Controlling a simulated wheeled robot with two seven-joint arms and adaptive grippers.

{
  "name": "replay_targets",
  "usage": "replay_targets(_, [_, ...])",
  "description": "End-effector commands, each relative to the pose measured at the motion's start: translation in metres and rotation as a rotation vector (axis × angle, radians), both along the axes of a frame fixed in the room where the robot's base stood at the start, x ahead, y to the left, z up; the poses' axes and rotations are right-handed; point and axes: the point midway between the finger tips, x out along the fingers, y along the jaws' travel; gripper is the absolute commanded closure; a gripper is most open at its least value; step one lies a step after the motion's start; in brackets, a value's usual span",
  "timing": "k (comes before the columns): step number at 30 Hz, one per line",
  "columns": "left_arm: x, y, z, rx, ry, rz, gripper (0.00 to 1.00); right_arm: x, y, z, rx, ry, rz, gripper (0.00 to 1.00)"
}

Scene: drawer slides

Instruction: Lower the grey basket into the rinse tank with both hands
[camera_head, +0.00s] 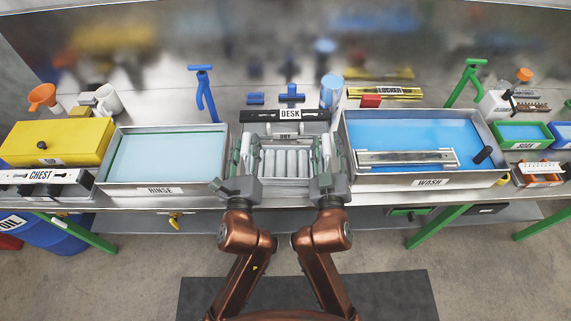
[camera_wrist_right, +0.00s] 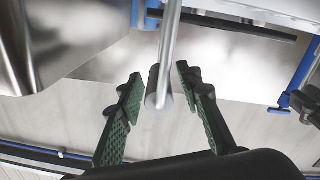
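The rinse tank (camera_head: 108,165) is a metal tank of pale green-blue liquid to the left, labelled RINSE. My left gripper (camera_head: 241,167) is at the basket's left side; its fingertips are too small to read. My right gripper (camera_head: 329,165) is at its right side. In the right wrist view its green finger pads (camera_wrist_right: 158,92) stand apart on either side of a grey cylindrical grip (camera_wrist_right: 157,88) on a metal bar, with gaps visible.
The wash tank (camera_head: 430,180) of blue liquid stands right, with a long metal piece (camera_head: 405,158) in it. A yellow chest (camera_head: 58,142) is at left. A blue post (camera_head: 205,92) and a green post (camera_head: 465,84) rise behind the tanks. The rinse tank's surface looks clear.

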Motion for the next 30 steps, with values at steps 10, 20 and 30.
replay_targets(10, [-0.0002, 0.0002, -0.0002, 0.000, 0.000, 0.001, 0.93, -0.0002, 0.0002, -0.0001, 0.000, 0.000, 0.000, 0.93])
replay_targets(20, [-0.0002, 0.0003, -0.0004, 0.000, 0.000, 0.001, 1.00, -0.0003, 0.0001, -0.0003, 0.000, 0.000, 0.000, 1.00])
replay_targets(30, [-0.0001, 0.0003, -0.0007, 0.000, 0.001, 0.001, 1.00, -0.0003, 0.0000, -0.0004, 0.000, 0.001, 0.000, 1.00])
